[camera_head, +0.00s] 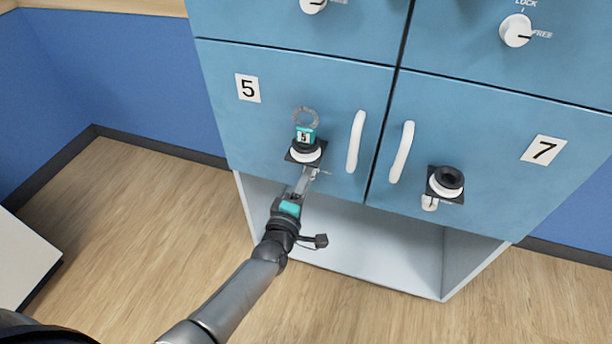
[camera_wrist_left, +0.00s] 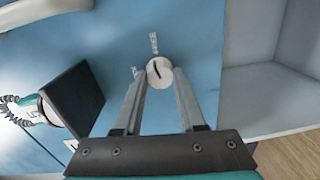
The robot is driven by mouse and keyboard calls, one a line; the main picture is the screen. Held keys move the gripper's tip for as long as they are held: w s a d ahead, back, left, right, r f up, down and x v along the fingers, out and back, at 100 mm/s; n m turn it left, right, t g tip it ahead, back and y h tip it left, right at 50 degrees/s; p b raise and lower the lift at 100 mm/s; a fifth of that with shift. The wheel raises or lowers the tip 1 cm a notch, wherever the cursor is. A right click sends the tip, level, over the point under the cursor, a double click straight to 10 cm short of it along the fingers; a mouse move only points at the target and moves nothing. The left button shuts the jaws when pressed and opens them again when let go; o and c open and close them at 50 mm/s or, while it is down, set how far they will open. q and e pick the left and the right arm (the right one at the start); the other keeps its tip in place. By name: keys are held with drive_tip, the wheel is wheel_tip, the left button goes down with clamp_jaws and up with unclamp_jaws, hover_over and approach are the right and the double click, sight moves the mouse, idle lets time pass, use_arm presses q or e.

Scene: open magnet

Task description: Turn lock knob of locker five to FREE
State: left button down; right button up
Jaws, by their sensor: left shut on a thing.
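Locker five (camera_head: 260,130) is a blue door marked "5" with a white handle (camera_head: 356,142). Its white lock knob (camera_wrist_left: 160,72) sits between the two fingers of my left gripper (camera_wrist_left: 160,84) in the left wrist view, and the gripper is shut on it. The knob bears a dark line, and small white lettering stands beside it, too small to read. In the head view my left gripper (camera_head: 308,177) reaches up from below to the door's lower edge and largely hides the knob. My right gripper is out of view.
A black square magnet mount (camera_head: 291,156) with a teal tag "5" (camera_head: 304,135) and a ring sits just above the knob. Locker seven (camera_head: 500,150) is to the right, with its own handle and mount. An open white compartment (camera_head: 390,250) lies below the doors.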

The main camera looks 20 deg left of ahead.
use_arm(q)
drive_tip(key=shift+m+p, duration=0.4)
drive_tip(key=shift+m, duration=0.9)
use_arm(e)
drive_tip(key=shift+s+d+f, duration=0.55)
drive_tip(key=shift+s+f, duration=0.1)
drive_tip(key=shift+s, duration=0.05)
use_arm(q)
drive_tip(key=c, duration=0.5)
unclamp_jaws()
drive_tip(key=s+p, duration=0.4)
drive_tip(key=s, duration=1.1)
drive_tip(key=shift+a+r, duration=0.25)
drive_tip(key=shift+r, duration=0.1)
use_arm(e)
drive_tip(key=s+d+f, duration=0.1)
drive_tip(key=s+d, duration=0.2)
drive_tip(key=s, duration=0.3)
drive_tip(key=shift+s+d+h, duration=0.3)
